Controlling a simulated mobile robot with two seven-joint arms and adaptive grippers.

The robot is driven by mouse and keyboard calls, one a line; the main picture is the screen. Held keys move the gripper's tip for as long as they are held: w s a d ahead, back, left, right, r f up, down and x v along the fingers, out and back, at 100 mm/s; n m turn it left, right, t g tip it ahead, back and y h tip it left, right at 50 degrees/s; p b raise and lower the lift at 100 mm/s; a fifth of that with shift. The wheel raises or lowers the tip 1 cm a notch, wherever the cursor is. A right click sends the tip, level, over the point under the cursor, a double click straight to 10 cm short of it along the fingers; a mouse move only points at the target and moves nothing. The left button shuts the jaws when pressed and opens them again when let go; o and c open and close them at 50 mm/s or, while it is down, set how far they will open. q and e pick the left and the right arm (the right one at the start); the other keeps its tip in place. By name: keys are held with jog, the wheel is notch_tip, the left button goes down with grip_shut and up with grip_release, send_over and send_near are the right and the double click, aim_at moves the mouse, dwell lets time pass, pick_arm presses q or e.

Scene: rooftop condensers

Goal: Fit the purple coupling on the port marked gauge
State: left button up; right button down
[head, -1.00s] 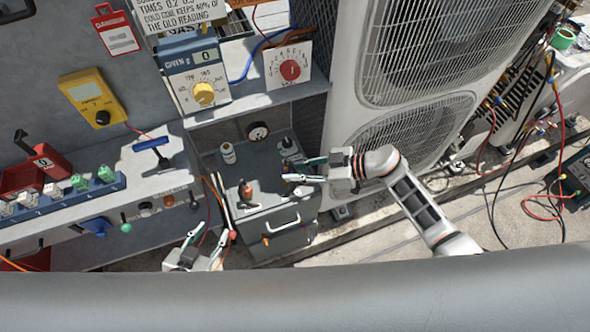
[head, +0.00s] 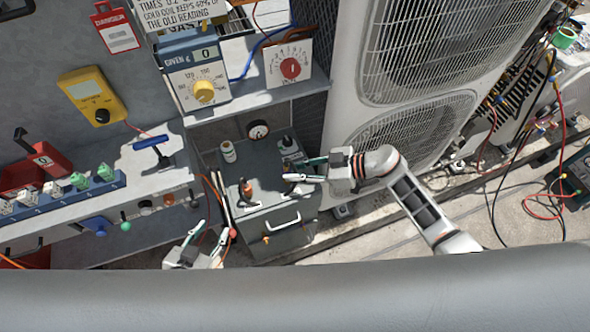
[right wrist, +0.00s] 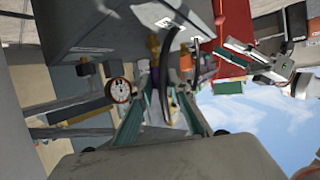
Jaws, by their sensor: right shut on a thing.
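My right gripper (head: 296,185) is over the right side of the grey box, its fingers pointing left. In the right wrist view its green-padded fingers (right wrist: 160,115) close around a dark, partly hidden thing. A small purple patch, which looks like the purple coupling (right wrist: 154,80), shows between the fingers. In the head view I cannot make out the coupling. My left gripper (head: 209,235) is open and empty at the front left of the grey box. I cannot read a gauge mark on any port.
Condenser units (head: 345,150) stand to the right. A shelf with a blue dial box (head: 197,75) and a red-knobbed panel (head: 289,66) overhangs behind.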

jog(key=shift+f+b, duration=0.4)
jog(key=shift+f, duration=0.65)
dwell(1.4)
jog(key=c, duration=1.8)
grip_release()
jog(key=shift+r+p, duration=0.65)
jog(key=shift+r, duration=0.8)
notch_tip(320, 180, up, 5)
jog(key=shift+f, duration=0.15)
